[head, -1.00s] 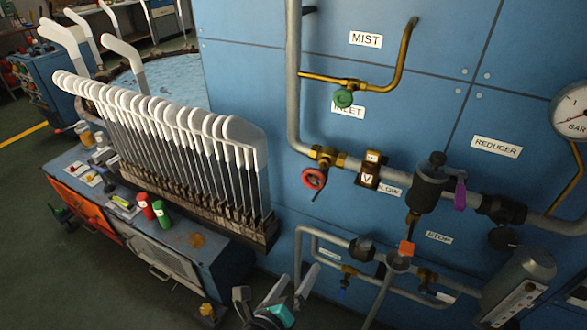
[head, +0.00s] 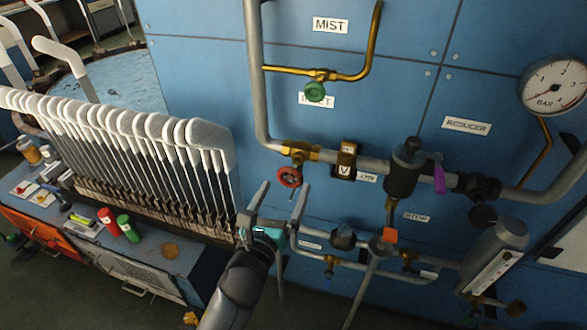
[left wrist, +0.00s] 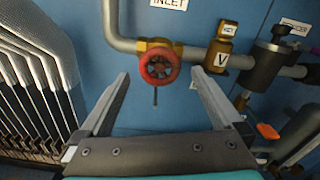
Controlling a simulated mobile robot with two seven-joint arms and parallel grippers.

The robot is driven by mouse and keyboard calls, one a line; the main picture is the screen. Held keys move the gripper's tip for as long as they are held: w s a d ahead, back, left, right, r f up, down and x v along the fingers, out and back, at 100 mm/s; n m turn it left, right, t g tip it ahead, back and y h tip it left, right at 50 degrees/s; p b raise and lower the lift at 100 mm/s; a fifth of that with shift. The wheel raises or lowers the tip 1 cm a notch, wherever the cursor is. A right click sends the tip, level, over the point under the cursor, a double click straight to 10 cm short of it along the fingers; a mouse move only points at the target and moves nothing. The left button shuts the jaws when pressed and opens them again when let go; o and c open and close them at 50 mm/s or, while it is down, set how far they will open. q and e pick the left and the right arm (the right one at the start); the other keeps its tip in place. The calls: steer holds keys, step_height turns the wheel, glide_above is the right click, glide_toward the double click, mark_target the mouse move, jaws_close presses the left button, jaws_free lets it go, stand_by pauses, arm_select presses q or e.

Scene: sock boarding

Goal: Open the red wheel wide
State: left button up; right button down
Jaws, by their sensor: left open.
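The red wheel (head: 289,177) is a small handwheel on a brass valve (head: 299,150) on the grey pipe, below the INLET label. It also shows in the left wrist view (left wrist: 159,66), where a thin dark stem hangs below it. My left gripper (head: 281,188) is open and empty, just below the wheel in the head view. In the left wrist view its two fingers (left wrist: 160,80) point up toward the wheel, one on each side, with the wheel beyond the tips. I see no contact. My right gripper is not in view.
A green wheel (head: 315,91) sits on the brass line above. A block marked V (head: 346,160) and a dark reducer (head: 403,168) are to the right. White sock boards (head: 150,130) stand at left. Lower pipes with an orange cap (head: 390,235) run at right.

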mark_target(294, 169)
arm_select(q)
steer(key=b+x, duration=0.1)
steer(key=x, duration=0.6)
steer(key=shift+w+d, duration=0.1)
steer(key=shift+w, duration=0.25)
steer(key=c, duration=1.3)
steer(key=shift+f+n, duration=0.1)
steer(key=shift+n, duration=3.3)
steer(key=o, duration=1.3)
